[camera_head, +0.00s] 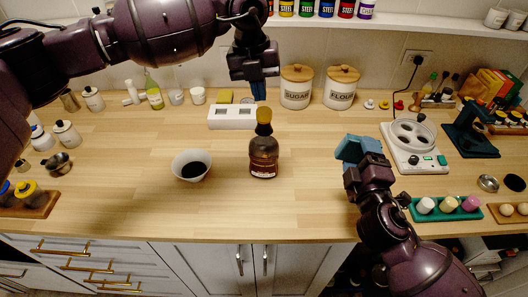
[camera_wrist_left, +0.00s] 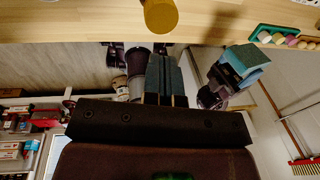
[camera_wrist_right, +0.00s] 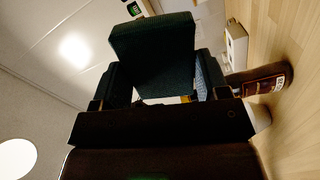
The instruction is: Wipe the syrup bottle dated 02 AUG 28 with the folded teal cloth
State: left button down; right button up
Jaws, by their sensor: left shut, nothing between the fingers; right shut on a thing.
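The brown syrup bottle (camera_head: 263,158) with a yellow cap (camera_head: 264,115) stands upright on the counter; its label is too small to read a date. My left gripper (camera_head: 258,92) is shut and empty, just above the cap and apart from it. The cap also shows at the top of the left wrist view (camera_wrist_left: 160,15). My right gripper (camera_head: 358,168) is shut on the folded teal cloth (camera_head: 352,149), held to the right of the bottle with a clear gap.
A white bowl of dark liquid (camera_head: 192,165) stands left of the bottle. Sugar (camera_head: 297,88) and flour (camera_head: 340,90) canisters stand at the back. A white hotplate-like appliance (camera_head: 415,150) is right of the cloth. The front middle counter is clear.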

pick_arm(q)
jog(key=shift+n+t+y, duration=0.3)
jog(key=shift+t+y, duration=0.1)
jog(key=shift+y, duration=0.4)
jog(key=shift+w+a+f+b, duration=0.35)
jog(key=shift+w+a+f, duration=0.1)
jog(key=shift+a+f, duration=0.25)
jog(key=shift+w+a+f+b, duration=0.35)
jog(key=shift+w+a+f, duration=0.15)
jog(key=shift+f, duration=0.3)
jog(key=shift+f+b, duration=1.95)
jog(key=shift+f, duration=1.05)
dwell(2.0)
